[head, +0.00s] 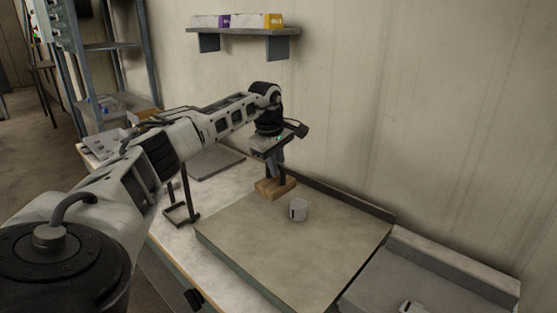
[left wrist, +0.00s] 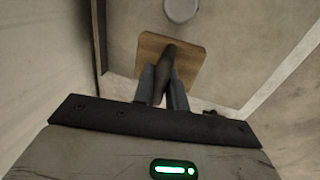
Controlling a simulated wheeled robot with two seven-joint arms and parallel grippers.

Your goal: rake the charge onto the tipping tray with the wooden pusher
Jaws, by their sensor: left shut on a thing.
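My left gripper (head: 276,160) is shut on the dark upright handle (left wrist: 168,66) of the wooden pusher. The pusher's wooden block (head: 276,187) is low at the far edge of a raised grey-beige board (head: 285,255). A small whitish-grey cylinder with a dark mark, seemingly the charge (head: 298,210), stands on the board just in front of the block. In the left wrist view the charge (left wrist: 182,10) is cut by the top edge, with a small gap to the block (left wrist: 190,55). The lower grey tray (head: 375,275) at right may be the tipping tray. My right gripper is out of view.
A raised lip (head: 345,198) runs along the board's wall side. A black metal stand (head: 180,210) is left of the board, and a flat grey plate (head: 215,162) lies behind. A small pale object (head: 412,307) sits in the lower tray. The board's front is clear.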

